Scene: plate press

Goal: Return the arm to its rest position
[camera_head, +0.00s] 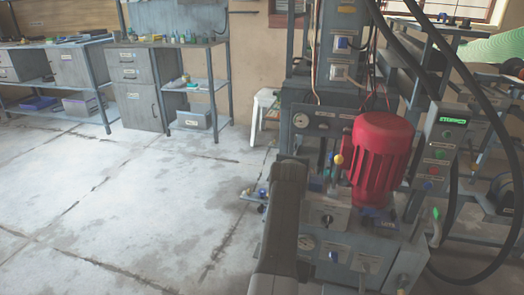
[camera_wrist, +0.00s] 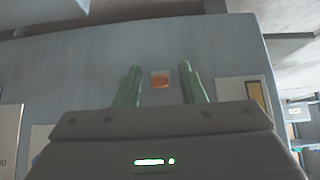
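My gripper (camera_wrist: 160,68) shows in the wrist view with its two green fingers well apart and nothing between them. Beyond the fingers is a grey machine panel (camera_wrist: 225,58) with a small orange square (camera_wrist: 160,79) on it. How far the fingers are from this panel I cannot tell. In the head view my dark arm (camera_head: 283,225) rises from the bottom in front of the plate press (camera_head: 330,215). My gripper cannot be made out there. The press carries a red motor (camera_head: 381,150).
A control box (camera_head: 440,150) with a lit green display stands right of the motor, with thick black cables looping beside it. A white stool (camera_head: 264,103) stands behind. Workbenches (camera_head: 60,43) line the back left. The concrete floor (camera_head: 130,190) at left is clear.

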